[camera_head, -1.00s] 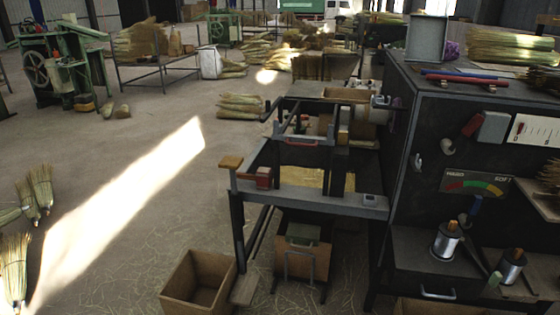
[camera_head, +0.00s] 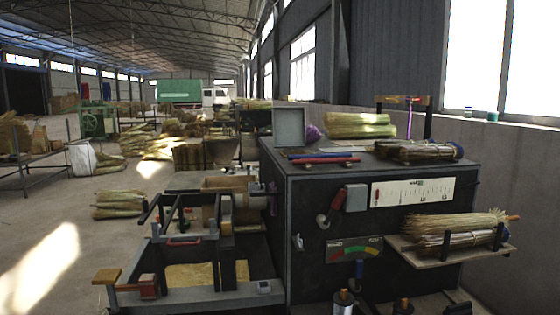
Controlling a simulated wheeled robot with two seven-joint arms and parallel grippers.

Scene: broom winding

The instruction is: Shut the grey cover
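A grey square panel (camera_head: 289,127), which looks like the grey cover, stands raised near the left end of the black cabinet's top (camera_head: 370,172). Its broad face is turned towards me, and its hinge cannot be made out. A small grey box (camera_head: 356,198) with a red-handled lever (camera_head: 325,219) beside it is on the cabinet's front. Neither of my grippers is in view.
Blue and red rods (camera_head: 322,159) lie in front of the panel. Broom straw bundles (camera_head: 358,126) lie to its right, and more straw (camera_head: 455,228) rests on a side shelf (camera_head: 412,256). A metal frame with a red handle (camera_head: 184,241) stands left of the cabinet.

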